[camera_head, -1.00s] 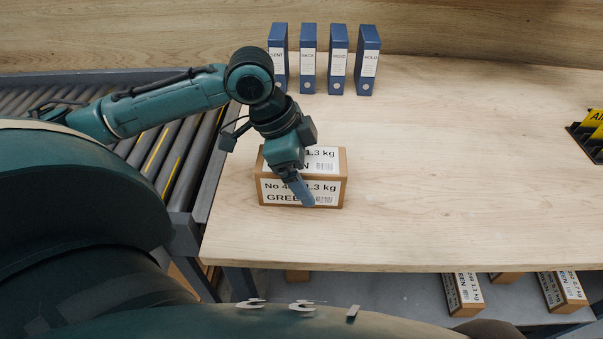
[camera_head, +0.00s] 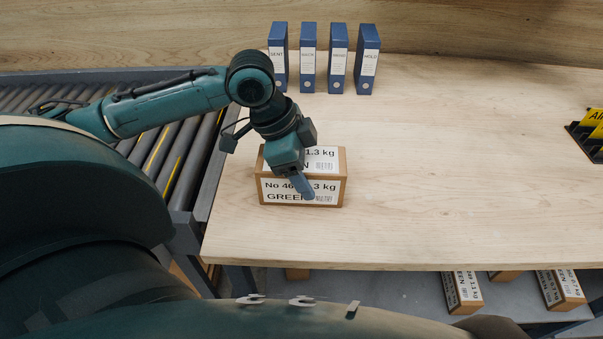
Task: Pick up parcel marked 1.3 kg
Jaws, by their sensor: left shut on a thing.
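A brown parcel (camera_head: 336,179) with white labels reading "1.3 kg" and "GREEN" sits at the left front part of the wooden table in the head view. My left gripper (camera_head: 307,188) comes down over it from above. One finger shows against the parcel's front face; the other finger is hidden behind the gripper body. The gripper is shut on the parcel and covers part of its labels. The parcel looks level and on or very close to the table top. My right gripper is not in view.
Several blue binders (camera_head: 308,60) stand at the back of the table (camera_head: 450,160). A roller conveyor (camera_head: 165,155) runs along the left. A black rack with yellow signs (camera_head: 590,130) stands at the right edge. More labelled parcels (camera_head: 463,292) lie below the front edge. The table's middle is clear.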

